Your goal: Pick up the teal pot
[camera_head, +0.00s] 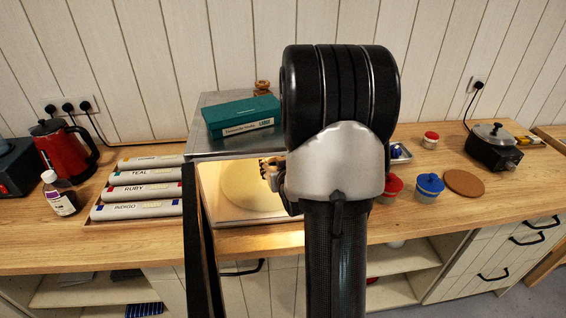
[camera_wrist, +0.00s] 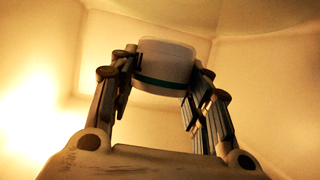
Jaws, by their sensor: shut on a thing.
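In the wrist view, a white pot (camera_wrist: 166,56) with a thin teal band sits between the fingers of my gripper (camera_wrist: 164,72). The fingers are shut on its sides. Warm-lit pale walls surround it. In the head view, part of my gripper (camera_head: 271,173) shows at the left of my arm, in front of a lit, open box (camera_head: 209,190) on the counter. The pot is not visible in that view; my arm covers much of the area.
A pale round disc (camera_head: 248,186) lies in the lit box. A teal carton (camera_head: 240,115) rests on top. Labelled rolls (camera_head: 140,194) lie left. A red-lidded pot (camera_head: 391,187), a blue-lidded pot (camera_head: 429,186) and a brown round mat (camera_head: 464,183) stand right of my arm.

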